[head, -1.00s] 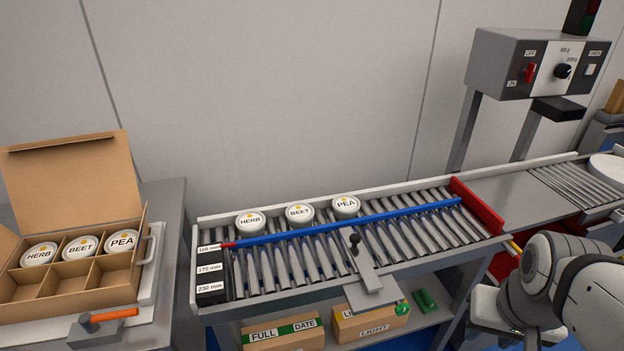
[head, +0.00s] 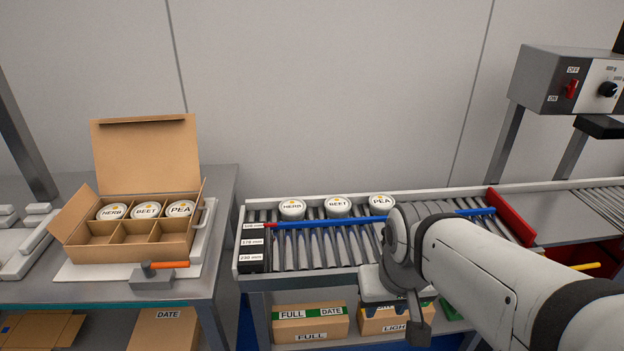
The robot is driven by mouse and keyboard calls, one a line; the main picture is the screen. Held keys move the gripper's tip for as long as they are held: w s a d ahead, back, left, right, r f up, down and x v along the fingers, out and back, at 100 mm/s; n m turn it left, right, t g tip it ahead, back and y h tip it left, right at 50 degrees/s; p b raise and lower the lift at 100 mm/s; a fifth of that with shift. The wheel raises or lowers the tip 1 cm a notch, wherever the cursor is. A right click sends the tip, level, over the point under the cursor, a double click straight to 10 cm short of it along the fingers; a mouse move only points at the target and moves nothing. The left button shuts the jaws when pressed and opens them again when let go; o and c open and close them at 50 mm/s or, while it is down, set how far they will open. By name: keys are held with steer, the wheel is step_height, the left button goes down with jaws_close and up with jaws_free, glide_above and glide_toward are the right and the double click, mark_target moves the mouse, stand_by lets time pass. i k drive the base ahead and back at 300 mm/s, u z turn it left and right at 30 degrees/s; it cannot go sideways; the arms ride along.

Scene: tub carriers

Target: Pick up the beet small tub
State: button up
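Three white round tubs stand in a row on the roller conveyor behind the blue guide bar. The beet tub (head: 337,206) is the middle one, between the herb tub (head: 292,209) and the pea tub (head: 381,204). Another beet tub (head: 146,210) sits in the back row of the open cardboard carton, between a herb tub (head: 112,211) and a pea tub (head: 180,208). My arm reaches in from the right, in front of the conveyor. A dark part near its end (head: 418,318) hangs below the conveyor's front edge; its fingers are not clearly shown. No tub is seen held.
The blue guide bar (head: 362,218) runs along the rollers in front of the tubs. A red stop plate (head: 510,216) stands at the right. The carton (head: 122,252) has empty front cells. An orange-handled tool (head: 165,265) lies before it. Labelled boxes (head: 310,323) sit below.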

mark_target(337, 207)
steer(key=z, duration=0.05)
steer(key=i, duration=1)
steer(key=u, duration=0.1)
